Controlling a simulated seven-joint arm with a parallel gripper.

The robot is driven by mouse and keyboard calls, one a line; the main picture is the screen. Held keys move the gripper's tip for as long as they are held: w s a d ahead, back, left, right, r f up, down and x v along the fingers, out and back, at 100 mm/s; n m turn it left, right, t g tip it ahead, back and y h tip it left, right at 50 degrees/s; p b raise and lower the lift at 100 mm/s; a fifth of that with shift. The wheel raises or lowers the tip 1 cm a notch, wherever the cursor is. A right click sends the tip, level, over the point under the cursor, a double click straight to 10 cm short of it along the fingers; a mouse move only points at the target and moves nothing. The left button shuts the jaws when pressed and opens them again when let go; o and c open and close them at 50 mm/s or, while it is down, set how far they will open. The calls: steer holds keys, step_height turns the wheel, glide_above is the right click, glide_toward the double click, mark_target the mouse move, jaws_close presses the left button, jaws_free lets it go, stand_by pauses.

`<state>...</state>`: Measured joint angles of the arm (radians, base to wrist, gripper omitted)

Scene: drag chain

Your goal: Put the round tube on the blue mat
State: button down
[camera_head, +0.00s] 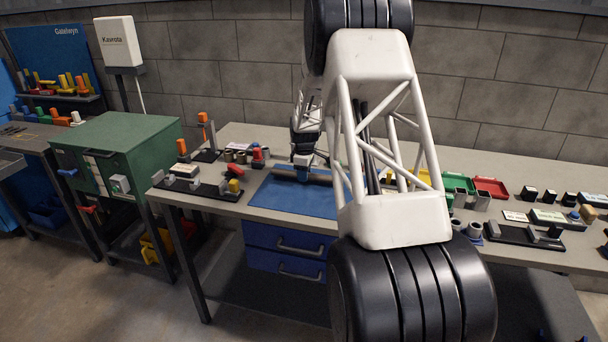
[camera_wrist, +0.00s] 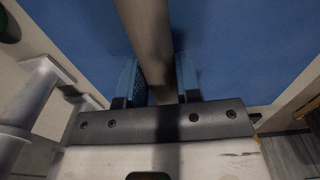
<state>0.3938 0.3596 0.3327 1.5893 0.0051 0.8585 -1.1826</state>
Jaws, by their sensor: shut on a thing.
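The round tube (camera_wrist: 146,35) is a long grey-brown cylinder. In the wrist view it runs from the top edge down between the two blue jaws of my gripper (camera_wrist: 156,80), which are shut on it. The blue mat (camera_wrist: 230,45) fills the background behind the tube. In the head view the tube (camera_head: 316,177) lies across the upper part of the blue mat (camera_head: 290,201), with my gripper (camera_head: 303,165) over it. I cannot tell whether the tube touches the mat or is just above it. My arm hides the mat's right part.
Left of the mat stand a black fixture (camera_head: 205,189) and a red clamp-like part (camera_head: 258,155). Right of my arm are a green tray (camera_head: 458,183), a red tray (camera_head: 491,188) and several small blocks. Blue drawers (camera_head: 285,240) hang under the bench. The mat's front is clear.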

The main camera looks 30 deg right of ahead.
steer(key=shift+f, duration=0.6)
stand_by(0.7)
stand_by(0.5)
steer(key=c, duration=0.7)
jaws_free()
steer(key=shift+c, duration=0.2)
steer(key=shift+r, duration=0.1)
steer(key=shift+r, duration=3.8)
